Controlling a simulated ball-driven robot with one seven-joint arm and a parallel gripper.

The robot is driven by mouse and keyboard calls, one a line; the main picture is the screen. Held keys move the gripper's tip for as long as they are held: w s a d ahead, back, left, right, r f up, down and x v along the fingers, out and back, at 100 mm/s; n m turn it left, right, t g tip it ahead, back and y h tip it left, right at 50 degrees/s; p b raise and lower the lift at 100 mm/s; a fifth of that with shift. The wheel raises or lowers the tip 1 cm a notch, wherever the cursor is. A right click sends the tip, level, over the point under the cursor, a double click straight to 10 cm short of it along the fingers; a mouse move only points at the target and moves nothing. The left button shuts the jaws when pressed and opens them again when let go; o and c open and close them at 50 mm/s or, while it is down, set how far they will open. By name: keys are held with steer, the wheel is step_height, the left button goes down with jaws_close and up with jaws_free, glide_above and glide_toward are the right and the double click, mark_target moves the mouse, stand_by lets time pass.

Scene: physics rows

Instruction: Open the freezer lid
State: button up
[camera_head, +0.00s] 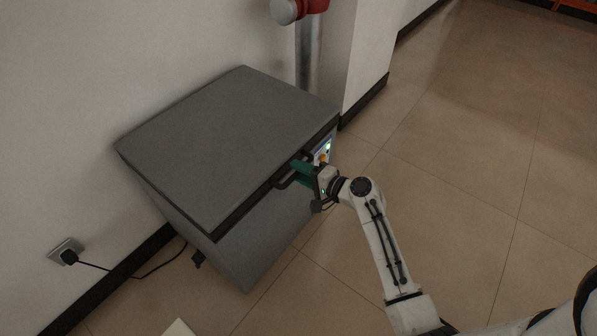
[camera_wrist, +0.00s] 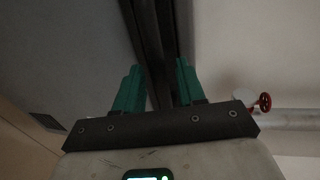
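The freezer is a grey chest (camera_head: 265,250) against the wall, its flat grey lid (camera_head: 225,140) lying closed. A dark bar handle (camera_head: 282,183) sticks out from the lid's front edge. My gripper (camera_head: 302,172) is at the handle's right part, its green fingers pointing toward it. In the wrist view my gripper (camera_wrist: 158,78) has its two green fingers apart, one on each side of a dark bar running between them. I see no firm contact on the bar. The fingertips' far sides are hidden.
A lit control panel (camera_head: 322,153) sits on the freezer's front beside my gripper. A metal pipe with a red part (camera_head: 308,50) stands behind the freezer. A plugged cable (camera_head: 95,266) runs left of it. The tiled floor (camera_head: 460,170) at right is clear.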

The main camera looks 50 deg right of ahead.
steer(key=shift+w+f, duration=0.1)
steer(key=shift+w, duration=0.4)
jaws_close()
stand_by(0.3)
